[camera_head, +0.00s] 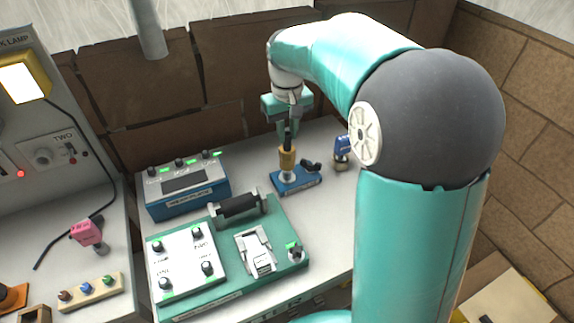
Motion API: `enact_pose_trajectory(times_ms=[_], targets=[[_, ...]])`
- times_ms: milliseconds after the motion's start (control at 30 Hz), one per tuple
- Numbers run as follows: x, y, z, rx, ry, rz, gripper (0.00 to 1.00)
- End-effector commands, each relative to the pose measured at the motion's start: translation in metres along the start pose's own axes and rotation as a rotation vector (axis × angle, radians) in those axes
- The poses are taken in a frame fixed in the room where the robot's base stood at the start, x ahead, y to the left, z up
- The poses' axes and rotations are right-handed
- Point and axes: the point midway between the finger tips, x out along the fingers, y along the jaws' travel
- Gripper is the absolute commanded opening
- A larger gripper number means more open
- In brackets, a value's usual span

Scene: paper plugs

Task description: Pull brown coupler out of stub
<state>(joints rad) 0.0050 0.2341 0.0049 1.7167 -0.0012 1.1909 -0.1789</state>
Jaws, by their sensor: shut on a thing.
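The brown coupler (287,158) is a tan upright cylinder with a dark top. It stands over the stub on a blue base (296,181), with a pale section showing just under it. My gripper (288,133) comes down from above, shut on the coupler's dark upper part. The coupler looks upright and in line with the stub. I cannot tell whether it is still seated on the stub or slightly raised.
A blue plug (342,148) stands right of the base, close to my arm. A blue box with knobs (187,186) is at the left. A green panel (285,222) with switches is in front. A pink plug (87,233) is far left. A brick wall rises behind.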

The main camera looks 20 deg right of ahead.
Motion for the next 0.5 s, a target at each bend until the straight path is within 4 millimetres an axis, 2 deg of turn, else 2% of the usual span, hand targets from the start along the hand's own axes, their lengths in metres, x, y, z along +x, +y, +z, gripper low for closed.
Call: enact_pose_trajectory(times_ms=[500], targets=[[-0.026, 0.000, -0.001, 0.000, 0.002, 0.000, 0.00]])
